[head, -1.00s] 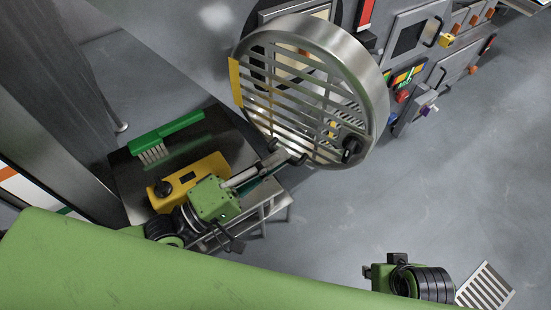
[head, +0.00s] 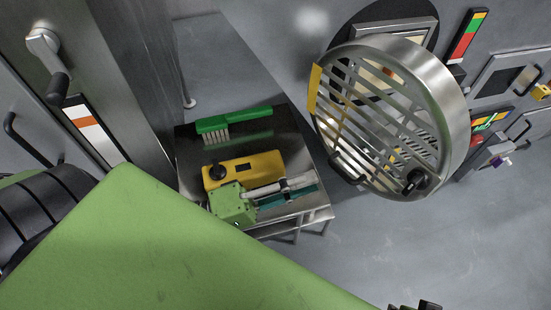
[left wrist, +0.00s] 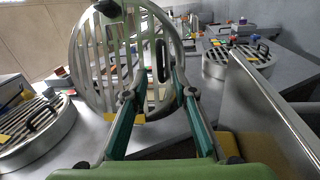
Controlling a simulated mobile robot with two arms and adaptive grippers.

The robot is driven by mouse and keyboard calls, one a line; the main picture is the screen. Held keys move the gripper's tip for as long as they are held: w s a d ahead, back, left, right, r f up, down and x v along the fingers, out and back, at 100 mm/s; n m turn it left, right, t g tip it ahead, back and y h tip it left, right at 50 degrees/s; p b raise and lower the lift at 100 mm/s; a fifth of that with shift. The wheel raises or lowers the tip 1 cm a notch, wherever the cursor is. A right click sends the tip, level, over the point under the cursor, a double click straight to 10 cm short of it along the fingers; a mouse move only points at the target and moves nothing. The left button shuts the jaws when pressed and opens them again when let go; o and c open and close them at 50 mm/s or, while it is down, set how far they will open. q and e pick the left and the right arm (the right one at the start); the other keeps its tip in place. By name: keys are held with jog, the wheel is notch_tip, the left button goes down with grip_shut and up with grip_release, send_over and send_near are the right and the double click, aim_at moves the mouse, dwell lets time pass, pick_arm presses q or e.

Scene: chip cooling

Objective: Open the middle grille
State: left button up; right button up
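The middle grille (head: 362,128), a round metal ring with slats and a yellow strip, stands swung out from the wall above the table's right side in the head view. It also stands upright in the left wrist view (left wrist: 92,62), with a dark handle (left wrist: 163,60) on its right half. In the head view a black handle (head: 347,166) is at its lower edge. My left gripper (head: 300,186) is below and left of the grille. In the left wrist view my gripper's teal-padded fingers (left wrist: 160,98) are spread and nothing shows held.
A dark table (head: 310,165) bears a green brush (head: 235,120) and a yellow box (head: 215,180) close to my left gripper. Two other grilles flank the middle one, left (left wrist: 35,120) and right (left wrist: 238,58). Floor at the lower right is clear.

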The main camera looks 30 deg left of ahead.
pick_arm(q)
jog(key=v, duration=0.5)
jog(key=shift+s+a+f, duration=0.15)
jog(key=shift+s+a, duration=0.05)
jog(key=shift+a, duration=0.05)
